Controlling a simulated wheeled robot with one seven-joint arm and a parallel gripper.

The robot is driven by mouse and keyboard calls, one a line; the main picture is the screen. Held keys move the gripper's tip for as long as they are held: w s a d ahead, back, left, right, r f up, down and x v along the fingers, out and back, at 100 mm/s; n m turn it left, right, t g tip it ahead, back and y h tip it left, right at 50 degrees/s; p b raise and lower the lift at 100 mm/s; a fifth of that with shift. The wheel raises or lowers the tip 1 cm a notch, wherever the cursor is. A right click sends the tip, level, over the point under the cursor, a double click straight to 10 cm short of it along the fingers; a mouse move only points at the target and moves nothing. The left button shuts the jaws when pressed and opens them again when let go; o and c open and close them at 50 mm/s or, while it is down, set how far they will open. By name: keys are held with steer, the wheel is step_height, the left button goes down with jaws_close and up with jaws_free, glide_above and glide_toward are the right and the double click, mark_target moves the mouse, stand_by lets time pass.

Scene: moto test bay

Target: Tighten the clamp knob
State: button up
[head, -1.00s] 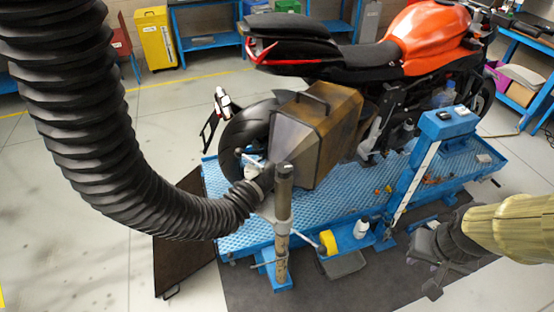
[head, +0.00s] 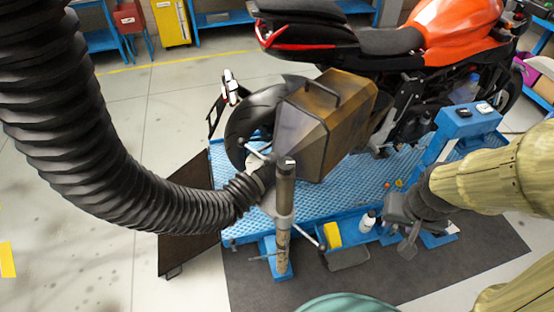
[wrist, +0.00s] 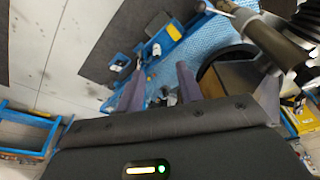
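A worn metal post (head: 284,215) stands in front of the blue lift, with a grey collar near its middle. A thin rod runs from the collar down to the right and ends in a small dark knob (head: 322,247), which I take as the clamp knob. In the wrist view the rod's round end (wrist: 206,7) shows at the top, beyond the fingertips. My gripper (head: 398,234) is open and empty, right of the post and apart from the knob. Its two spread fingers show in the wrist view (wrist: 159,70), with nothing between them.
A thick black hose (head: 120,170) reaches the nozzle beside a brown metal box (head: 325,120) behind the post. The orange motorcycle (head: 440,30) stands on the blue lift (head: 340,180). A white bottle (head: 368,222) and yellow item (head: 332,234) sit low between post and gripper.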

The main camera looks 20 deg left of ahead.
steer(key=o, duration=0.7)
steer(key=shift+w+d+f, duration=0.1)
steer(key=shift+w+f, duration=0.1)
steer(key=shift+f, duration=0.05)
steer(key=w+a+f+n+t+y+b, duration=0.2)
steer(key=w+f+n+t+b, duration=0.15)
steer(key=w, duration=0.25)
steer(key=w+a+f+n+t+y+b, duration=0.2)
steer(key=w+n+t+b, duration=0.1)
steer(key=w+b, duration=0.25)
steer(key=s+a+r+n+g+y+b, duration=0.1)
steer(key=s+a+n+y+b, duration=0.4)
steer(key=a+y, duration=0.5)
steer(key=n+g+y, duration=0.1)
steer(key=n+y, duration=0.1)
steer(key=shift+s+a+y, duration=0.15)
steer(key=shift+a+y, duration=0.15)
steer(key=shift+a, duration=0.05)
steer(key=shift+s+r, duration=0.1)
